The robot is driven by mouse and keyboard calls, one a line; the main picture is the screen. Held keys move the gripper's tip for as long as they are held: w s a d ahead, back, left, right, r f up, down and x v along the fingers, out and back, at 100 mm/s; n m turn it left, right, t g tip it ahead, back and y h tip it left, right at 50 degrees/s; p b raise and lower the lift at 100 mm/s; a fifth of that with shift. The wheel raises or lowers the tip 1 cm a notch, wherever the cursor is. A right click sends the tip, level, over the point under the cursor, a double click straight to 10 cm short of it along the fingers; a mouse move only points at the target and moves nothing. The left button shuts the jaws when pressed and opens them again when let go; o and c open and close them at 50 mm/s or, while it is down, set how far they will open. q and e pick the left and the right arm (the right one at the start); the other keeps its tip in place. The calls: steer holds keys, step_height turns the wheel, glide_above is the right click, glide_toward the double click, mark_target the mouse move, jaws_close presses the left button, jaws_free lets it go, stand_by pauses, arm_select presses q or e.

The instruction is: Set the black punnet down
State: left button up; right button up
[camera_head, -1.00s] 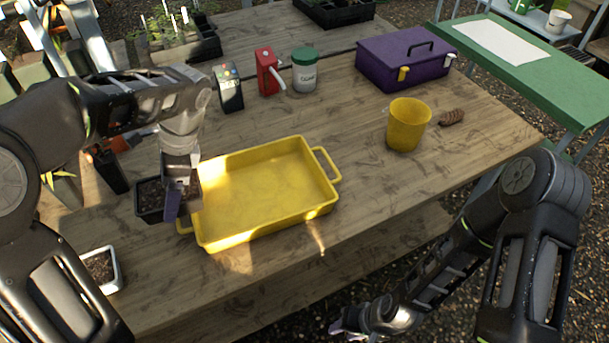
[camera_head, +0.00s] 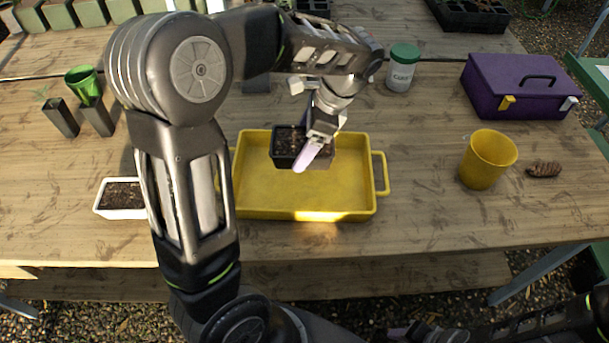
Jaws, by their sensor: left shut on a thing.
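The black punnet (camera_head: 285,149), filled with dark soil, is held by my left gripper (camera_head: 318,146) at its right side. The gripper is shut on it. The punnet appears over the back part of the yellow tray (camera_head: 300,203); whether its base touches the tray floor I cannot tell. The rest of the tray is empty.
A white punnet of soil (camera_head: 120,213) stands left of the tray, partly behind my arm. A yellow cup (camera_head: 488,158), a brown lump (camera_head: 544,169) and a purple toolbox (camera_head: 518,88) stand to the right. A green-lidded jar (camera_head: 402,70) is behind. Small pots (camera_head: 62,118) stand far left.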

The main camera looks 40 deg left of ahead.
arm_select(q)
step_height(320, 180, down, 5)
steer(key=shift+f, duration=0.2)
steer(key=shift+f, duration=0.1)
steer(key=shift+f, duration=1.8)
steer(key=shift+f, duration=0.15)
steer(key=o, duration=1.6)
steer(key=shift+c, duration=0.2)
steer(key=v, duration=1.2)
steer(key=shift+s+r+p, duration=0.15)
steer(key=shift+r+p, duration=0.1)
steer(key=shift+p, duration=0.05)
